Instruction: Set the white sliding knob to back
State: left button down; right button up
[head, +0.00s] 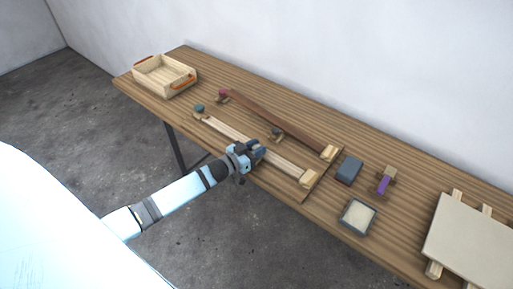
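A board on the wooden table carries two slanting rails: a pale rail (225,127) in front and a dark red-brown rail (285,124) behind it. My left gripper (258,151) is over the middle of the pale rail, at the rail or just above it. I cannot make out the white knob; the gripper may be hiding it. Whether the fingers are open or shut on something is too small to tell. A small dark knob-like piece (277,133) sits between the rails, just beyond the gripper. My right gripper is not in view.
A teal piece (199,107) and a crimson piece (223,94) mark the rails' left ends. A wooden tray (165,87) stands far left. A blue-grey block (348,170), a purple-and-brown item (384,182), a framed pad (357,216) and a pale panel (472,240) lie right.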

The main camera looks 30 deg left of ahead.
pick_arm(q)
jog(key=shift+d+p+v, duration=0.15)
jog(key=shift+p+v, duration=0.2)
jog(key=shift+v, duration=0.4)
jog(key=shift+d+p+v, duration=0.15)
jog(key=shift+p+v, duration=0.2)
jog(key=shift+v, duration=0.4)
jog(key=c, duration=0.8)
grip_release()
jog(key=shift+s, duration=0.2)
jog(key=b+v, duration=0.1)
jog(key=v, duration=1.2)
jog(key=shift+s+a+b, duration=0.2)
jog(key=shift+b, duration=0.15)
